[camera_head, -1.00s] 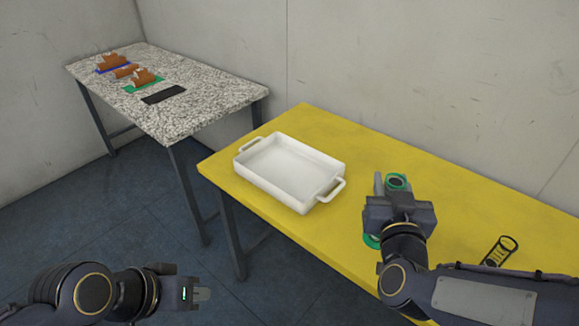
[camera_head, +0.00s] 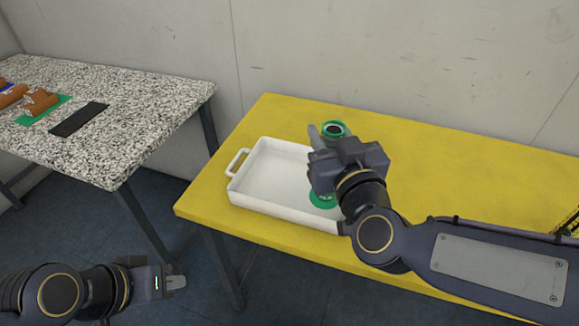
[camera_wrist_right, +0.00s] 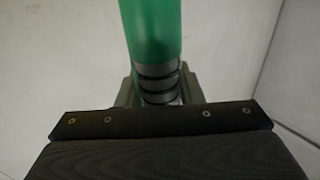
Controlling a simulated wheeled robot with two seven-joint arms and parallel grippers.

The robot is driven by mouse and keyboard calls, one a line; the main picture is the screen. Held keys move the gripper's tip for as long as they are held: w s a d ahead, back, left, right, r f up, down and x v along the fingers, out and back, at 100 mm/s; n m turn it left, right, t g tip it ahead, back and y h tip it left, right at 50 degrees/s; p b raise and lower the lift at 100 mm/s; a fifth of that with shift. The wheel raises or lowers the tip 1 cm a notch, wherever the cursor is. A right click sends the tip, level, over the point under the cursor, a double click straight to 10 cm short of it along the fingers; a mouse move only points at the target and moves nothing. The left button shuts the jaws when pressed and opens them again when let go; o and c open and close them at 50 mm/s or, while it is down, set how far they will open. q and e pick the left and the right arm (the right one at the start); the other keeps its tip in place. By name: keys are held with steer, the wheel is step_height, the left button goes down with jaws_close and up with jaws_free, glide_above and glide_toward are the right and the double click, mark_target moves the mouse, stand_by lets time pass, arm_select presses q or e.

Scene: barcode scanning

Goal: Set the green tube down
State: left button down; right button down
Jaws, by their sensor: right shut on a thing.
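My right gripper (camera_head: 322,142) is shut on the green tube (camera_head: 323,200), holding it above the right part of the white tray (camera_head: 237,183). In the head view the tube shows as green parts above and below the gripper; its middle is hidden by my gripper and wrist. In the right wrist view the green tube (camera_wrist_right: 151,30) runs down from the top middle to darker banded rings between the fingers. The tray is white with handles and sits on the yellow table (camera_head: 460,190). My left gripper (camera_head: 176,283) hangs low at the left, apart from everything; its jaw gap cannot be made out.
A speckled table (camera_head: 150,100) at the left bears brown objects (camera_head: 40,102) on a green mat and a black pad (camera_head: 80,120). A black openwork item (camera_head: 568,220) shows at the right edge. The yellow table's right half is largely clear behind my arm.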

steer(key=w+a+f+b, duration=0.4)
steer(key=w+a+f, duration=0.2)
steer(key=w+f, duration=0.5)
steer(key=shift+f+b, duration=0.4)
steer(key=shift+f, duration=0.3)
steer(key=shift+d, duration=0.1)
steer(key=shift+f+b, duration=0.35)
steer(key=shift+b, duration=0.05)
steer(key=c, duration=1)
jaws_free()
steer(key=shift+s+f, duration=0.1)
